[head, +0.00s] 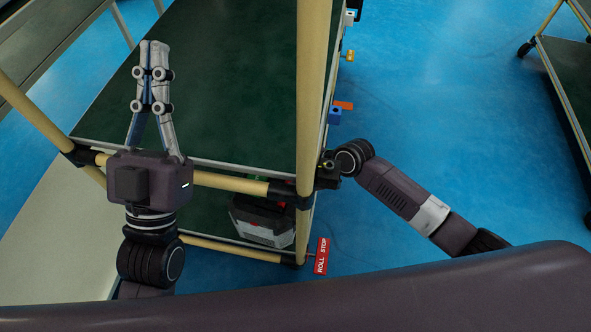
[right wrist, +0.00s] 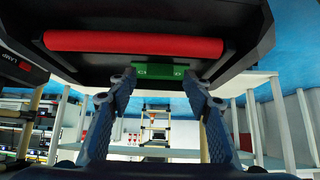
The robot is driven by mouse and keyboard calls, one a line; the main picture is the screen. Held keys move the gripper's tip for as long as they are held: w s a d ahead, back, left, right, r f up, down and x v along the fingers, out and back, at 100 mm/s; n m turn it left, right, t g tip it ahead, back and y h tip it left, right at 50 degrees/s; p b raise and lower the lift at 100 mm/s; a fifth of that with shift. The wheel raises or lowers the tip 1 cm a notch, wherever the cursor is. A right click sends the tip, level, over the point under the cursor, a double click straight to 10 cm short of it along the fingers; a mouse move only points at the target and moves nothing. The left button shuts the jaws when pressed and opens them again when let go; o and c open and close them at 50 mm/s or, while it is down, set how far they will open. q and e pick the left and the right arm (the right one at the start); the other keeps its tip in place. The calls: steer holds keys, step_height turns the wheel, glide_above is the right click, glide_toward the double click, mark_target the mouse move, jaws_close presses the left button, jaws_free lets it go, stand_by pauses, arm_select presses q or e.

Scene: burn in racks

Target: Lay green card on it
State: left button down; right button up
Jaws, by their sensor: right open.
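The green card (right wrist: 158,71) is in the right wrist view, a small green strip with pale marks. It lies against the dark case (right wrist: 120,65), which has a thick red bar (right wrist: 134,44). My right gripper (right wrist: 160,80) is open, with one fingertip at each end of the card. In the head view the right gripper is hidden behind the rack post, and a grey and black case (head: 262,222) stands on the lower shelf. My left gripper (head: 155,48) is over the upper shelf with its fingers together and nothing visible between them.
The rack has a dark green upper shelf (head: 235,85) and a cream post (head: 313,95) beside my right arm. A red ROLL STOP tag (head: 321,256) hangs low at its corner. Another rack (head: 570,75) stands at the right. Blue floor (head: 450,110) between is clear.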

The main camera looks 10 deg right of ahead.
steer(key=p+v, duration=0.1)
steer(key=v, duration=0.3)
steer(key=shift+d+r, duration=0.15)
steer(key=shift+r, duration=0.05)
arm_select(q)
steer(key=w+f+g+y, duration=0.1)
steer(key=w+f+g, duration=0.1)
steer(key=f, duration=0.3)
steer(key=w+f+g+y+p, duration=0.1)
steer(key=f+g, duration=0.2)
steer(key=f, duration=0.1)
steer(key=w+f+g+p, duration=0.1)
steer(key=w+f+g, duration=0.1)
steer(key=f, duration=0.3)
steer(key=shift+w+a+f+g+y, duration=0.15)
steer(key=shift+w+f+g+y, duration=0.15)
steer(key=shift+g+y, duration=0.1)
steer(key=shift+f+g, duration=0.3)
steer(key=shift+f, duration=0.15)
arm_select(e)
steer(key=shift+v, duration=2.75)
